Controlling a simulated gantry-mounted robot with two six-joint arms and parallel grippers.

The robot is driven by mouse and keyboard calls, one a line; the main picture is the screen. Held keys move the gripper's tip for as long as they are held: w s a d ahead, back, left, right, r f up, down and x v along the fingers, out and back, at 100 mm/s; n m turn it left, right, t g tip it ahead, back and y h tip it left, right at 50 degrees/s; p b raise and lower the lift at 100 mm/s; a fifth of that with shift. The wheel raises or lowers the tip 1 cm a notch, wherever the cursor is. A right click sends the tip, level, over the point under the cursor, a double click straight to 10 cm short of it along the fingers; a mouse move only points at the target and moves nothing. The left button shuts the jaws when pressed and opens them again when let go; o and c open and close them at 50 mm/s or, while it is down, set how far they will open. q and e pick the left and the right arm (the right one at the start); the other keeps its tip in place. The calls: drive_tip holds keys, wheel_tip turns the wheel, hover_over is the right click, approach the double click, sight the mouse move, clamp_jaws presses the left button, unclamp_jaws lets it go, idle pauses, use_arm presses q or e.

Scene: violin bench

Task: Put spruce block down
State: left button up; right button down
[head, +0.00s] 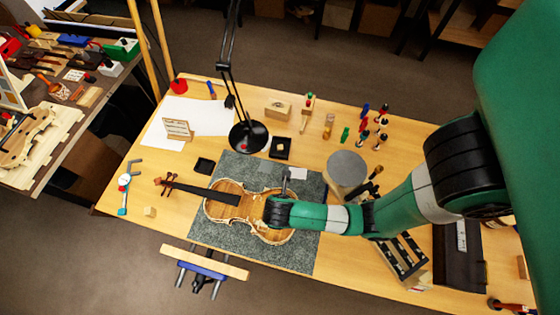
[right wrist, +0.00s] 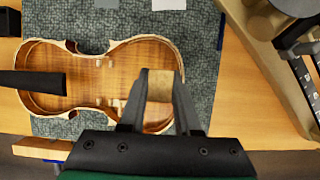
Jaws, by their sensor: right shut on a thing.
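The spruce block (right wrist: 160,85) is a small tan piece held between the fingertips of my right gripper (right wrist: 159,88) in the right wrist view. The gripper is shut on it, above the right end of an open violin body (right wrist: 100,68). In the head view the violin body (head: 222,205) lies on a grey mat (head: 240,166), with its dark fingerboard and neck pointing left. My right arm reaches over its right part and hides the block there. I cannot tell whether the block touches the violin. My left gripper is not in view.
A black lamp (head: 248,137) stands behind the mat. A round grey disc (head: 347,168) and a black rack (head: 402,255) are to the right. A small wooden block (head: 150,212) lies at left. A blue-and-wood clamp (head: 205,265) sits at the front edge.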

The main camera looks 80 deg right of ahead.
drive_tip(key=b, duration=0.1)
approach(293, 180)
drive_tip(key=shift+s+d+f+b, duration=0.1)
drive_tip(key=shift+d+f+b, duration=0.55)
drive_tip(key=shift+b, duration=0.4)
drive_tip(key=shift+d+f, duration=0.15)
drive_tip(key=shift+d, duration=0.05)
drive_tip(key=b+x, duration=0.1)
drive_tip(key=x, duration=0.2)
drive_tip(key=shift+a+f+b, duration=0.15)
drive_tip(key=shift+f+b, duration=0.15)
drive_tip(key=shift+b, duration=0.05)
drive_tip(key=shift+f, duration=0.3)
drive_tip(key=shift+f, duration=0.15)
drive_tip(key=c, duration=0.6)
unclamp_jaws()
